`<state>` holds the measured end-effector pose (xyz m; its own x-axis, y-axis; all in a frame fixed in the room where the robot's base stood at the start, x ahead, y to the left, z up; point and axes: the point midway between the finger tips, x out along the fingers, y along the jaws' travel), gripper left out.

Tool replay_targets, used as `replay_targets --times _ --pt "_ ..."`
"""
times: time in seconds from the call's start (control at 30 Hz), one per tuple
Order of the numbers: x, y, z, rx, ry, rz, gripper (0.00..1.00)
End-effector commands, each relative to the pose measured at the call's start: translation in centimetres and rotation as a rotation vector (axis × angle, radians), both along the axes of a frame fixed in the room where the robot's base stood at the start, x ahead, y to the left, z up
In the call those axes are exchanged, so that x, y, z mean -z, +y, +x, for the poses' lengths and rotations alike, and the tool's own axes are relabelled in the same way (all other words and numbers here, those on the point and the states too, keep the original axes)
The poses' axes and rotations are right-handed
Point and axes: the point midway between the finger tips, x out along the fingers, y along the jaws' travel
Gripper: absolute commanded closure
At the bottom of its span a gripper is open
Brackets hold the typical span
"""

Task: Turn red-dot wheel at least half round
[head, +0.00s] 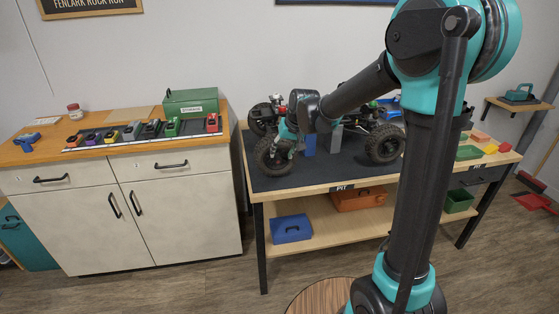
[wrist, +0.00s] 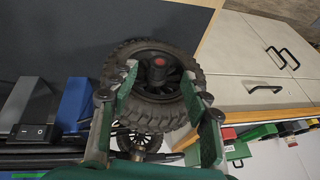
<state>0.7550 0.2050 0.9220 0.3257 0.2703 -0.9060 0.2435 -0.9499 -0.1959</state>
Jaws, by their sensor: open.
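The RC crawler (head: 335,113) stands on the dark mat of the pit table, with blue and grey supports under it. Its near-left black wheel (head: 268,157) is beside my gripper (head: 287,143). In the wrist view the wheel (wrist: 150,110) faces me, with a red mark (wrist: 159,61) at its hub. My gripper (wrist: 160,72) is open, its two green fingers on either side of the hub in front of the spokes. Nothing is held between them. Whether the fingertips touch the wheel cannot be told. A second wheel (wrist: 140,142) shows behind, partly hidden by my gripper.
A black switch box (wrist: 33,133) and a blue support (wrist: 75,103) are beside the wheel. The pit table's front edge (head: 335,187) is close by.

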Motion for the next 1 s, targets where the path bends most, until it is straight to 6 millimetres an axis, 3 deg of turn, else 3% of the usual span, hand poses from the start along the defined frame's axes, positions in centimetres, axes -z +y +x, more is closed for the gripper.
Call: replay_targets --times 0.3,0.73,1.0 --pt "3.7 1.1 1.4 0.0 0.0 0.0 0.52" --pt "4.5 1.3 1.6 -0.001 0.0 0.0 0.52" --pt "4.4 1.3 1.6 -0.001 0.0 0.0 0.84"
